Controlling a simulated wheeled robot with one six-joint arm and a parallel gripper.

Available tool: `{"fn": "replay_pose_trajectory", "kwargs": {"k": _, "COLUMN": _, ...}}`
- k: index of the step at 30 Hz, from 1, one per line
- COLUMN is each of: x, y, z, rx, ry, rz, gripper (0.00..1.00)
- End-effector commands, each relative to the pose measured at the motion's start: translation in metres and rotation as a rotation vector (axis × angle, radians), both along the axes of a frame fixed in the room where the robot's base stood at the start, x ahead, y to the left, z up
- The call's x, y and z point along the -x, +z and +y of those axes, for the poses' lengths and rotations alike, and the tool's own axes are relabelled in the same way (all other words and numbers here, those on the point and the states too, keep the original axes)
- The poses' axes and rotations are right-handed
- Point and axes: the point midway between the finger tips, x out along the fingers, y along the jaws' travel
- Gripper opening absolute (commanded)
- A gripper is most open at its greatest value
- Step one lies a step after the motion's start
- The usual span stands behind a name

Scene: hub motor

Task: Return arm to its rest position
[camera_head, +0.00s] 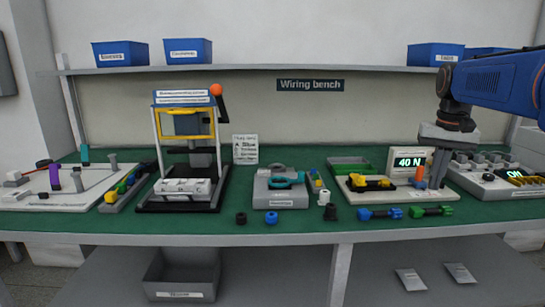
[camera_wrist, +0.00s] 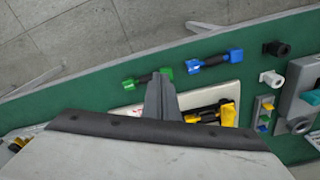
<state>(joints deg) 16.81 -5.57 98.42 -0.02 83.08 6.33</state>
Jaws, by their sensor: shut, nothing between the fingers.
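My blue arm (camera_head: 498,82) reaches in from the upper right in the head view. My gripper (camera_head: 437,182) points down over the right part of the bench, beside the display reading 40 N (camera_head: 409,162). Its fingers are together and empty. In the wrist view my gripper (camera_wrist: 158,78) is shut, with its tips overlapping the line of sight to the dark end of a green connector (camera_wrist: 147,78). I cannot tell the height of the tips above the bench.
A white board (camera_head: 400,197) holds a yellow and black connector (camera_head: 371,183). A blue connector (camera_head: 380,213) and the green one lie in front. A press (camera_head: 185,150) with an orange-knobbed lever stands left of centre. A shelf (camera_head: 260,69) with blue bins runs above.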

Motion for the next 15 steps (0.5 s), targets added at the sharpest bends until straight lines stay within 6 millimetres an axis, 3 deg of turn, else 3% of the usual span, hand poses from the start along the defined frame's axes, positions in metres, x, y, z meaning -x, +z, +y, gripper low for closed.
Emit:
{"fn": "replay_pose_trajectory", "kwargs": {"k": 8, "x": 0.061, "y": -0.021, "z": 0.049, "rx": 0.024, "ry": 0.094, "rz": -0.077, "gripper": 0.00}}
{"fn": "replay_pose_trajectory", "kwargs": {"k": 15, "x": 0.121, "y": -0.056, "z": 0.087, "rx": 0.043, "ry": 0.186, "rz": -0.151, "gripper": 0.00}}
